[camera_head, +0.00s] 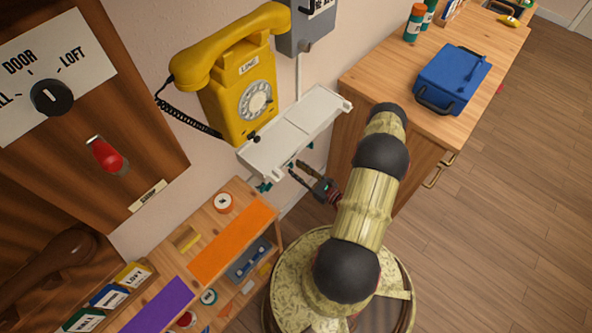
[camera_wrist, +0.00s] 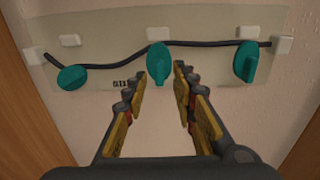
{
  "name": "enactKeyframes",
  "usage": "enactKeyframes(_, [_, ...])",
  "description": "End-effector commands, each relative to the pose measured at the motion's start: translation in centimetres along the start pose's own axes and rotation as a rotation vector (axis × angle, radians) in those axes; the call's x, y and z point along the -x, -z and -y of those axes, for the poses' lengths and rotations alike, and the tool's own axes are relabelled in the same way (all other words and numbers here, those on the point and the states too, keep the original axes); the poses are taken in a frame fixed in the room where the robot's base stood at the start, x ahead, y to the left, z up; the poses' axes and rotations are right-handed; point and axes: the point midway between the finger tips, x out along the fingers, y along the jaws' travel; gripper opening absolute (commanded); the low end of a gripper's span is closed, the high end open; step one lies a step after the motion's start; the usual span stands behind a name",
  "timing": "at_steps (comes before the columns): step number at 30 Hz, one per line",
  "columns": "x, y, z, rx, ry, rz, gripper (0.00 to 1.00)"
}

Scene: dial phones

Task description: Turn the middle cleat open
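Three teal cleats sit in a row on a pale panel (camera_wrist: 120,40) in the wrist view. The middle cleat (camera_wrist: 157,62) stands roughly upright. The left cleat (camera_wrist: 72,77) is tilted, and the right cleat (camera_wrist: 246,62) is roughly upright. A black cord (camera_wrist: 110,66) runs along the row past the cleats. My gripper (camera_wrist: 160,80) is open and empty, with one finger on each side of the space below the middle cleat. I cannot tell whether a finger touches it. In the head view my gripper (camera_head: 297,169) is beneath the white shelf, where only bits of teal show.
The white shelf (camera_head: 290,130) overhangs the cleats, with a yellow dial phone (camera_head: 235,75) above it. A wooden cabinet (camera_head: 380,85) with a blue case (camera_head: 455,78) stands at the right. A low wooden unit (camera_head: 215,215) with coloured panels stands at the left.

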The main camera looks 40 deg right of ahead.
Motion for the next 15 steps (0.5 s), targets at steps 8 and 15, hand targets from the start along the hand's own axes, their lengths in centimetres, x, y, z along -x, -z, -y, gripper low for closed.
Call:
enactKeyframes(8, [-1.03,0.00,-0.07,-0.001,0.000,-0.001,0.27])
enactKeyframes(15, [-1.01,-0.02,-0.06,-0.001,0.000,0.000,0.24])
